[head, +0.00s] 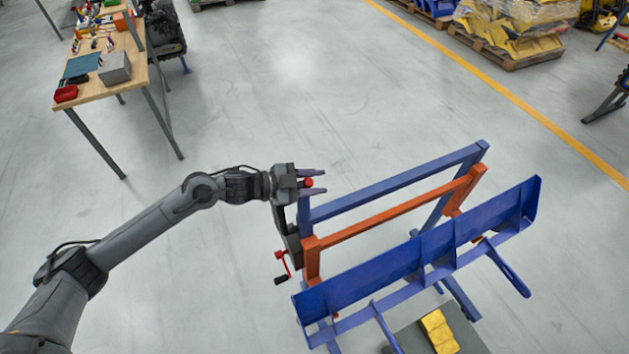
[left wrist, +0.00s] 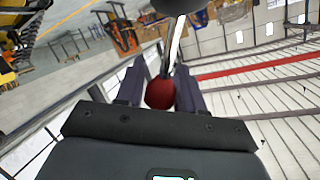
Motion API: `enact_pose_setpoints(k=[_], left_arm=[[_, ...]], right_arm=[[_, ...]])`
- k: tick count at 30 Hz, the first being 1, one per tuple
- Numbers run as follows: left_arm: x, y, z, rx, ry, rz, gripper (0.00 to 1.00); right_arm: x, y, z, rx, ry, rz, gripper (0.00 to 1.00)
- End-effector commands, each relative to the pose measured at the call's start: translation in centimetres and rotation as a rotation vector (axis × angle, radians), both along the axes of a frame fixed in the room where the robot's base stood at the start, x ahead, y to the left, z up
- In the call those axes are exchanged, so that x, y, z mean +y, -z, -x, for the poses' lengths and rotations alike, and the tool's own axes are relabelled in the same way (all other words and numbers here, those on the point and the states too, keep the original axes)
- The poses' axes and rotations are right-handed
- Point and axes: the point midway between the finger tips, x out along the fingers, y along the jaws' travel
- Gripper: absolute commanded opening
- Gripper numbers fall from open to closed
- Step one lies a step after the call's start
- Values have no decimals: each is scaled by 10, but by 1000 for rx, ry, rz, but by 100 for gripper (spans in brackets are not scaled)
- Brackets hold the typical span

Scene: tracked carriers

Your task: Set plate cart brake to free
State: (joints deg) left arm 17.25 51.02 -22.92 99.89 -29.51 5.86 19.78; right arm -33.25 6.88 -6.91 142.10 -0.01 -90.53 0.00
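The plate cart (head: 420,262) stands at the lower right in the head view, a blue and orange frame with blue shelf ledges. A red ball knob (head: 308,182) is by its left upright; it also shows in the left wrist view (left wrist: 160,93), with a thin metal rod behind it. My left gripper (head: 317,182) has one finger on each side of this knob. I cannot tell whether the fingers touch it. A dark bracket (head: 292,243) and a red crank (head: 283,262) with a black handle are on the cart's left side. My right gripper is out of view.
A workbench (head: 120,85) with tools and a grey block stands at the upper left. Wrapped yellow goods on a pallet (head: 508,52) stand at the upper right, beyond a yellow floor line (head: 500,91). A yellow piece (head: 439,331) lies at the cart's base. The floor between is clear.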

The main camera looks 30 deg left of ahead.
Motion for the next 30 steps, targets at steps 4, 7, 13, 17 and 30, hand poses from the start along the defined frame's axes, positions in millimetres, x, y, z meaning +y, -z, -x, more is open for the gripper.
enact_pose_setpoints(k=[4,7,13,17,30], left_arm=[[0,0,0,0,0,0,53],[0,0,0,1,-1,0,53],[2,0,1,1,-1,0,53],[9,-1,8,2,-3,-1,53],[54,-17,54,3,0,-5,53]], right_arm=[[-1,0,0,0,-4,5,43],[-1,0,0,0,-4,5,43],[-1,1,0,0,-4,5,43],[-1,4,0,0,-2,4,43],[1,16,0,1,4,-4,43]])
